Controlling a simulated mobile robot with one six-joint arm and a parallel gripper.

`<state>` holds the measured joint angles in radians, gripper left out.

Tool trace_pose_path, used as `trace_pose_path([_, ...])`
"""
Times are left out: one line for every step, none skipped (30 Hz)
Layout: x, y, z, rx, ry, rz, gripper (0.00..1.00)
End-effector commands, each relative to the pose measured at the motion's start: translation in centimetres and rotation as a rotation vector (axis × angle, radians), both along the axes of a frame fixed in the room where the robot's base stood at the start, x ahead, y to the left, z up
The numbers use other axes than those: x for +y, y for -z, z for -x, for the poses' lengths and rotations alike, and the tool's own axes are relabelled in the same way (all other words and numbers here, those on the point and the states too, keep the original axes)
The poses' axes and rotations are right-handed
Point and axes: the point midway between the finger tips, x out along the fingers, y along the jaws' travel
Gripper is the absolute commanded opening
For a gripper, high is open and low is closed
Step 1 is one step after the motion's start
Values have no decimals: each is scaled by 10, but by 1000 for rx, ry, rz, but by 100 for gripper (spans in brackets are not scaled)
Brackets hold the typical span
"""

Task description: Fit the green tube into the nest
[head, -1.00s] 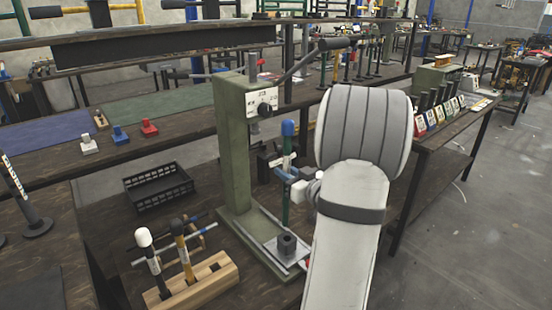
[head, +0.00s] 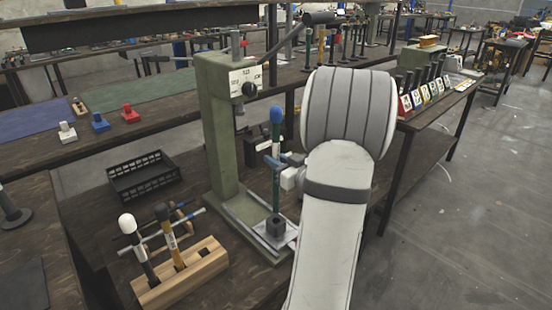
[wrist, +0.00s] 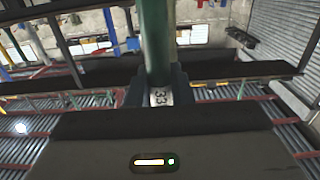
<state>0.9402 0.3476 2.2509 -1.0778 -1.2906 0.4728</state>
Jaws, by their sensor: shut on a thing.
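The green tube (head: 276,188) has a blue top and stands upright in the head view. My gripper (head: 274,160) is shut on its upper part, below the blue top. The nest (head: 276,227) is a small dark block on the press base, directly under the tube. The tube's lower end appears to meet the top of the nest; I cannot tell whether it is inside. In the wrist view the tube (wrist: 154,40) rises between the jaws (wrist: 158,90), above a white label marked 33. The tube's lower end is hidden there.
The green press column (head: 222,130) stands left of the tube, with its lever above. A wooden block (head: 190,275) with upright tools is at the front left. A black crate (head: 143,175) lies behind it. Number cards (head: 425,95) stand on the right bench.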

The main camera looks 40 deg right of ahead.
Motion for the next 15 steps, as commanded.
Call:
trace_pose_path([0,10,0,-1,0,0,0])
trace_pose_path([0,13,0,-1,0,0,0])
trace_pose_path([0,16,0,-1,0,1,0])
trace_pose_path([0,19,0,-1,0,1,0])
trace_pose_path([0,21,0,-1,0,1,0])
trace_pose_path([0,23,0,-1,0,1,0])
trace_pose_path([0,25,0,-1,0,1,0])
trace_pose_path([0,26,0,-1,0,1,0])
trace_pose_path([0,28,0,-1,0,1,0])
trace_pose_path([0,28,0,-1,0,1,0])
trace_pose_path([0,29,0,-1,0,1,0])
trace_pose_path([0,29,0,-1,0,1,0])
trace_pose_path([0,29,0,-1,0,1,0])
trace_pose_path([0,29,0,-1,0,1,0])
trace_pose_path([0,29,0,-1,0,1,0])
